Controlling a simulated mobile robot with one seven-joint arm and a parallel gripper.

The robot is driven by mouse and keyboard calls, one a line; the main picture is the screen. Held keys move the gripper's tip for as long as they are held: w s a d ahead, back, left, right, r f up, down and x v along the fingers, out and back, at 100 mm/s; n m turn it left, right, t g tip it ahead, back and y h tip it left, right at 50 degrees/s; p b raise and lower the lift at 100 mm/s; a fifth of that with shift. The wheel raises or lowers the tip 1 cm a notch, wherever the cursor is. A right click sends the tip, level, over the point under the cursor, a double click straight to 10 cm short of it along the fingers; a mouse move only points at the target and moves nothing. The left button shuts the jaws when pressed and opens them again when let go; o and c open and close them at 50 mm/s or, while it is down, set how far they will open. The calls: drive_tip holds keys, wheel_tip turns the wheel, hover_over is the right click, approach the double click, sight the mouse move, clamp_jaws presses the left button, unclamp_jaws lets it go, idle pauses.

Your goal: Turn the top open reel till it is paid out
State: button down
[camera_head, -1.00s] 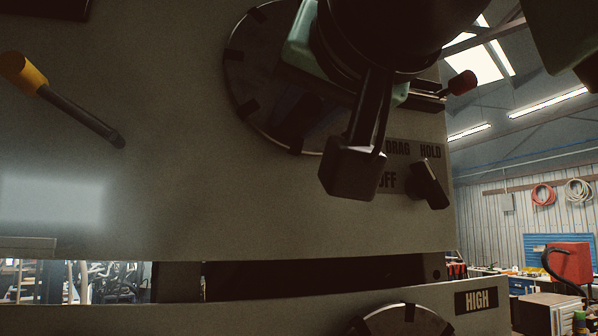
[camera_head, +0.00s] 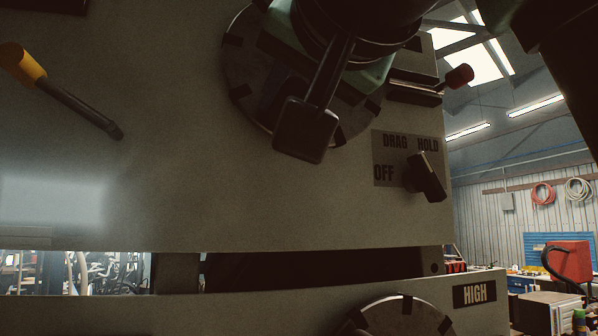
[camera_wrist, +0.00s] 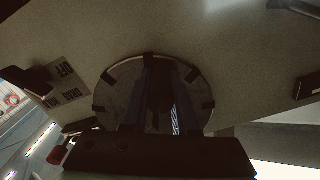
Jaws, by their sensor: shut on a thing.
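The top open reel (camera_head: 246,72) is a dark round disc with black tabs around its rim, set in the upper part of a grey panel. It also shows in the wrist view (camera_wrist: 112,92). My gripper (camera_wrist: 162,82) reaches to the middle of the reel, with its fingers shut on the reel's central part. The exact contact is dark and hard to make out. In the head view my wrist covers the reel's upper right part and hides the fingertips. A black knob (camera_head: 425,178) sits at the lower right of the reel by the labels DRAG, HOLD and OFF.
A lever with a yellow grip (camera_head: 66,105) sticks out at the left. A red-tipped handle (camera_head: 459,76) stands right of the reel. A second disc (camera_head: 398,318) lies below, near the HIGH label (camera_head: 475,294). A dark slot (camera_head: 320,271) separates the two panels.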

drive_tip(key=shift+s+a+r+m, duration=0.2)
drive_tip(key=shift+a+r+m, duration=0.35)
drive_tip(key=shift+m, duration=0.25)
drive_tip(key=c, duration=0.7)
unclamp_jaws()
drive_tip(key=shift+f, duration=0.1)
drive_tip(key=shift+w+f, duration=0.1)
